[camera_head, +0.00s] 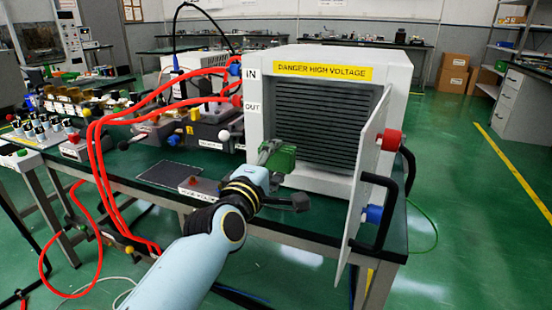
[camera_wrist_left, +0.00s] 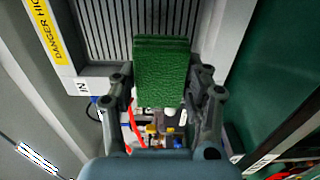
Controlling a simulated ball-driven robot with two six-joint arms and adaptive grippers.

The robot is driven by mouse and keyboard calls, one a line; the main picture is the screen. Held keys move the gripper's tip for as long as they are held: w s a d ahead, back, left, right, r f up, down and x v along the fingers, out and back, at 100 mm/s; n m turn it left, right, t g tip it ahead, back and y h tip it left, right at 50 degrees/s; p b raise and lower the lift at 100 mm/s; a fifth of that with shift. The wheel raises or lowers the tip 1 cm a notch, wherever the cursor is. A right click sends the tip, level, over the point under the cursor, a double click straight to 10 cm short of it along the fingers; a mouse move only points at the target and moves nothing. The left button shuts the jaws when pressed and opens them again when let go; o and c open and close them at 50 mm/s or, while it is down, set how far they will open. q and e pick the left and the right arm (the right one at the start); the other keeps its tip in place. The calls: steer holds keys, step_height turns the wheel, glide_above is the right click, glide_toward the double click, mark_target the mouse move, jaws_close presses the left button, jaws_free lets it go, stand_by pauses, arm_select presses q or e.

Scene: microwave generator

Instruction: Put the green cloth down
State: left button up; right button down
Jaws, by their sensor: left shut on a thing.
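The green cloth (camera_head: 281,158) is a small, folded, thick-looking rectangle. It is in front of the lower left part of the white generator box's dark ribbed opening (camera_head: 325,120). My left gripper (camera_head: 268,153) is shut on the cloth and holds it up. In the left wrist view the cloth (camera_wrist_left: 162,75) stands between the two fingers of the left gripper (camera_wrist_left: 158,92), with the ribbed panel behind it. I cannot tell whether the cloth touches the box. My right gripper is not in view.
The generator's white door (camera_head: 362,185) stands open at the right, with red and blue knobs and black handles. Red hoses (camera_head: 97,150) loop at the left. A dark flat pad (camera_head: 170,174) lies on the green bench. A small red-buttoned box (camera_head: 199,187) sits near its front edge.

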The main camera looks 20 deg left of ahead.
mark_target(258, 151)
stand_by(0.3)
arm_select(q)
steer(key=shift+h, duration=0.3)
steer(key=s+a, duration=0.1)
steer(key=a+r, duration=0.1)
steer(key=s+a, duration=0.1)
steer(key=shift+s+a+r, duration=0.2)
steer(key=shift+s+r, duration=0.1)
steer(key=shift+r, duration=0.1)
steer(key=s+d+r+m+g+h, duration=0.2)
steer(key=s+r+m+h, duration=0.3)
steer(key=s+r, duration=0.5)
steer(key=s+h, duration=0.2)
steer(key=s, duration=0.1)
steer(key=shift+s+r+h, duration=0.15)
steer(key=shift+r+h, duration=0.15)
steer(key=shift+d+g, duration=0.1)
steer(key=shift+g, duration=0.3)
